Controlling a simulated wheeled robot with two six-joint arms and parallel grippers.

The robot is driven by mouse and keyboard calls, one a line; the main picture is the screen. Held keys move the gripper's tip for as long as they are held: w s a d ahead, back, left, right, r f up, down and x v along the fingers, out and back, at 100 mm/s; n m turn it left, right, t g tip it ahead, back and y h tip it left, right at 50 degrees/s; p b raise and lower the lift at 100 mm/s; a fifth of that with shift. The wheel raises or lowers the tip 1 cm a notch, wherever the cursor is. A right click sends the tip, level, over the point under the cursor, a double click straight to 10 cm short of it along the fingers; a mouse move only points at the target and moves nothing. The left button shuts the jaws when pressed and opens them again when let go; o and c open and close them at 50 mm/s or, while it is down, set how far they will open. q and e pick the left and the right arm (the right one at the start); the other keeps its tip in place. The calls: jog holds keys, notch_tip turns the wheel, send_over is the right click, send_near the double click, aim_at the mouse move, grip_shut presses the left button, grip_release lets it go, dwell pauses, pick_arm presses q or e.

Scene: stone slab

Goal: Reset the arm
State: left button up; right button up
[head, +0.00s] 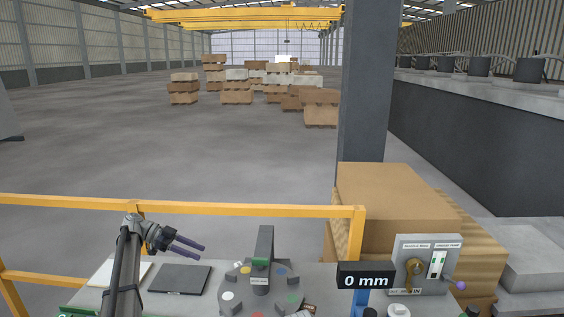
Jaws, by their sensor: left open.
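My left arm (124,270) rises from the bottom edge at the left and bends near its top. My left gripper (197,248) points to the right, with two slim purple-grey fingers apart and nothing between them. In the picture it hangs above a dark flat plate (180,279) on the grey bench and appears clear of it. My right gripper is not in view.
A round grey fixture with coloured discs (228,296) and an upright grey post (265,245) stands right of the plate. A "0 mm" display (366,281) and a control panel (424,264) stand further right. A yellow rail (260,210) runs behind the bench.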

pick_arm(q)
jog(key=s+d+f+n+y, duration=0.2)
jog(key=s+d, duration=0.2)
jog(key=d, duration=0.2)
jog(key=s+d+f+n+g+y, duration=0.1)
jog(key=s+d+f+n, duration=0.1)
jog(key=s+d, duration=0.3)
jog(key=s+d+f+n+y, duration=0.1)
jog(key=s+d+f+y, duration=0.1)
jog(key=s+d, duration=0.3)
jog(key=shift+d+f+n+g+y, duration=0.2)
jog(key=shift+d+f, duration=0.2)
jog(key=shift+d, duration=0.25)
jog(key=shift+d+f+n+g+y, duration=0.1)
jog(key=shift+d+f+n+g, duration=0.1)
jog(key=shift+d+f, duration=0.3)
jog(key=s+d+f+n+y, duration=0.1)
jog(key=s+n+y, duration=0.2)
jog(key=s, duration=0.4)
jog(key=s+d+f+n+t+y, duration=0.1)
jog(key=s+d+f+n+y, duration=0.1)
jog(key=s, duration=0.5)
jog(key=s+d+f+n+t+y, duration=0.1)
jog(key=s+d+f+n+y, duration=0.1)
jog(key=s, duration=0.6)
jog(key=shift+d+n+y, duration=0.15)
jog(key=shift+n+y, duration=0.65)
jog(key=shift+y, duration=0.3)
jog(key=shift+w, duration=0.1)
